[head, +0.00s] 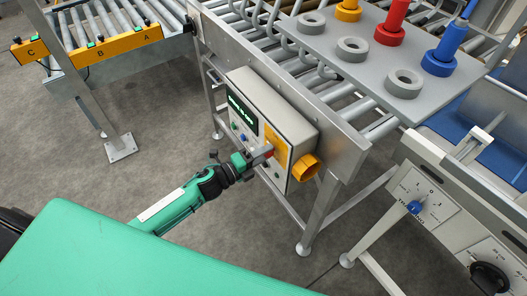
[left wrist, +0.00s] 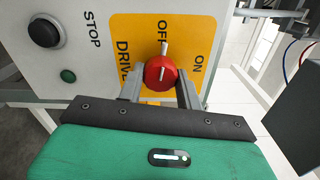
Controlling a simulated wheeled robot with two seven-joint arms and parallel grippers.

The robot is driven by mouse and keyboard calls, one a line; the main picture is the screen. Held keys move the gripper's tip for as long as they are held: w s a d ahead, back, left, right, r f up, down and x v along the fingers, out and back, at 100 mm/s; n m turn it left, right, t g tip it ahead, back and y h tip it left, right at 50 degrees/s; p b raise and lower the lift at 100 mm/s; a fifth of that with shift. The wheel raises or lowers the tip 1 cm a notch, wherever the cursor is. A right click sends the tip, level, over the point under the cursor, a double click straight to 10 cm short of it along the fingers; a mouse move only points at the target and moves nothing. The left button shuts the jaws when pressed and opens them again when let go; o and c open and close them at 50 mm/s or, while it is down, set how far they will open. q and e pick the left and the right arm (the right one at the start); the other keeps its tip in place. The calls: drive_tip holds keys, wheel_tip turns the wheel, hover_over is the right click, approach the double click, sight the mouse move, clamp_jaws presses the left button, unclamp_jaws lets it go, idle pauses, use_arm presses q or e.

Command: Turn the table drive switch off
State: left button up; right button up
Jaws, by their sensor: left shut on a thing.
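The table drive switch is a red rotary knob (left wrist: 160,73) on a yellow plate (left wrist: 125,25) marked DRIVE, OFF and ON. In the left wrist view its pale pointer is directed at the OFF mark. In the head view the yellow plate (head: 281,146) is on the front of the grey control box (head: 262,112). My left gripper (head: 264,153) reaches this plate. In the left wrist view the fingers of my left gripper (left wrist: 158,90) stand on both sides of the knob, shut on it. They hide the knob's sides. My right gripper is not in view.
A black STOP button (left wrist: 45,31) and a green lamp (left wrist: 68,75) are beside the yellow plate. A yellow shroud (head: 306,167) sticks out from the box's right side. A roller conveyor with a grey pallet (head: 325,62) is above. A second panel (head: 423,197) stands at right.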

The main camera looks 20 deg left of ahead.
use_arm(q)
drive_tip(key=shift+n+p, duration=0.3)
drive_tip(key=shift+n, duration=0.5)
drive_tip(key=o, duration=1)
drive_tip(key=shift+b+v, duration=1.7)
drive_tip(key=shift+v, duration=5.2)
drive_tip(key=shift+f, duration=0.15)
